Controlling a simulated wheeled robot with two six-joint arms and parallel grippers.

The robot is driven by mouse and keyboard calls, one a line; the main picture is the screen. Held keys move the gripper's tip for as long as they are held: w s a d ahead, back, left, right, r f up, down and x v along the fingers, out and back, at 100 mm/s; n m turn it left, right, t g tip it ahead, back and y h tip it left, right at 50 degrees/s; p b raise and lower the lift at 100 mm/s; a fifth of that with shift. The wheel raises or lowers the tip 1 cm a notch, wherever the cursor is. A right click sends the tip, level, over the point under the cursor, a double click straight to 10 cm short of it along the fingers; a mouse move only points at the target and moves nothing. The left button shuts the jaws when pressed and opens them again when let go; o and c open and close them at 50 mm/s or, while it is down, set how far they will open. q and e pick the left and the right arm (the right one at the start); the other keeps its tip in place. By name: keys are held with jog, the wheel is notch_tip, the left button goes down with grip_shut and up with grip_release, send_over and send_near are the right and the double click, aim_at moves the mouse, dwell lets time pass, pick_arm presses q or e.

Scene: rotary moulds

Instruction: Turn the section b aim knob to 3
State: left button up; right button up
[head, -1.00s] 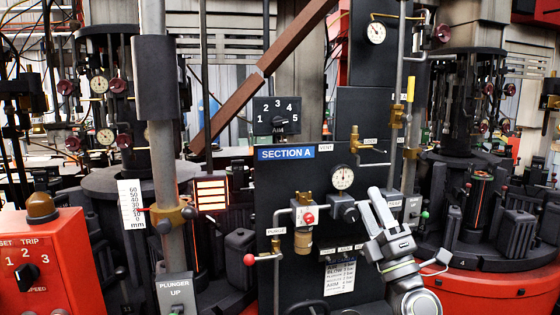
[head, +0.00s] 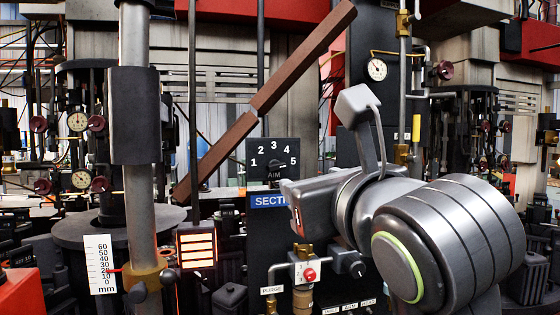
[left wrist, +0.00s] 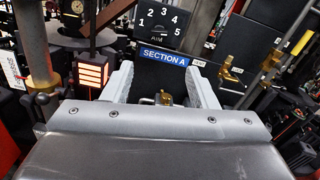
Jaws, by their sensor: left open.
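A dark aim dial plate numbered 1 to 5 carries a dark knob (head: 274,164) in the head view. It stands above a blue "SECTION A" sign (head: 265,200), which my arm partly covers. The knob's pointer seems turned to the right, towards 5, but it is small. The sign shows whole in the left wrist view (left wrist: 163,57), with the dial above it. No section b label shows. My left gripper (left wrist: 160,76) is open and empty, its pale fingers apart in front of the section A panel. In the head view its fingertips are not clear. My right gripper is not in view.
A thick grey post (head: 138,210) with a brass clamp stands left of the panel, beside a lit orange indicator (head: 197,250). A brown slanted bar (head: 265,95) crosses above the dial. A valve with a red knob (head: 308,273) sits below the sign.

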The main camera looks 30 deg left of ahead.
pick_arm(q)
jog(key=p+x, duration=0.2)
jog(key=p, duration=0.7)
send_near(278, 166)
jog(key=x, duration=0.6)
jog(key=shift+a, duration=0.1)
jog(key=shift+p+x, duration=0.35)
jog(key=shift+x, duration=0.4)
jog(key=shift+w+a, duration=0.2)
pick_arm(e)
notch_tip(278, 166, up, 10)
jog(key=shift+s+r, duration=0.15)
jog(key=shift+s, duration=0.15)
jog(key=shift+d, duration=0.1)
pick_arm(q)
jog(key=c, duration=1)
